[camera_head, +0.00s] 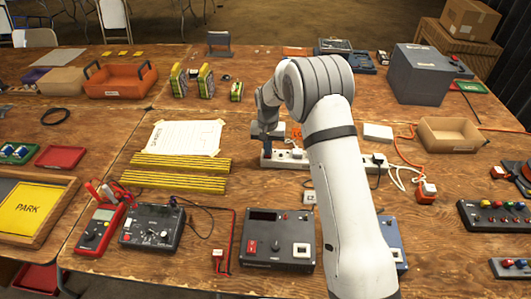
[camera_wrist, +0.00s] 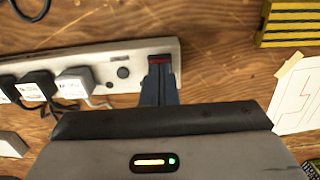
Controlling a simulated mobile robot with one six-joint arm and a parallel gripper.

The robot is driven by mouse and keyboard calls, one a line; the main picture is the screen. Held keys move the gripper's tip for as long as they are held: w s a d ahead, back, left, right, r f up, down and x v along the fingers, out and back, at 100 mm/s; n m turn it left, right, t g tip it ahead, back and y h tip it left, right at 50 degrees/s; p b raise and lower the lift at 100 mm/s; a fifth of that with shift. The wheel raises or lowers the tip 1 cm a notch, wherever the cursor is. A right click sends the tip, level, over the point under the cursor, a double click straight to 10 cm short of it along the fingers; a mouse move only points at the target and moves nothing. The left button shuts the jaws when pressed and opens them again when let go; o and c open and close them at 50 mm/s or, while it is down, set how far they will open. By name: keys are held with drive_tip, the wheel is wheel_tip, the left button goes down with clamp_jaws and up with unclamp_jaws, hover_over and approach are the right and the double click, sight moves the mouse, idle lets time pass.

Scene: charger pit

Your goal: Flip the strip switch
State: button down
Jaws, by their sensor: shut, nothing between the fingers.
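A white power strip (camera_wrist: 110,63) lies on the wooden table; it also shows in the head view (camera_head: 282,160), partly hidden by my arm. Its red rocker switch (camera_wrist: 159,60) is near one end of the strip. My gripper (camera_wrist: 159,74) is shut and empty, with its fingertips right at the switch's edge in the wrist view. I cannot tell whether they touch it. In the head view my gripper (camera_head: 267,152) points down at the strip's left end.
A paper sheet (camera_head: 184,138) and yellow-black striped bars (camera_head: 175,173) lie left of the strip. A dark control box (camera_head: 278,240) stands in front. An orange cable (camera_head: 408,150) and a cardboard tray (camera_head: 460,137) are to the right. Bare table surrounds the strip's left end.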

drive_tip(key=shift+f, duration=0.3)
drive_tip(key=shift+r, duration=0.15)
drive_tip(key=shift+r+p, duration=1.6)
drive_tip(key=shift+r, duration=1.8)
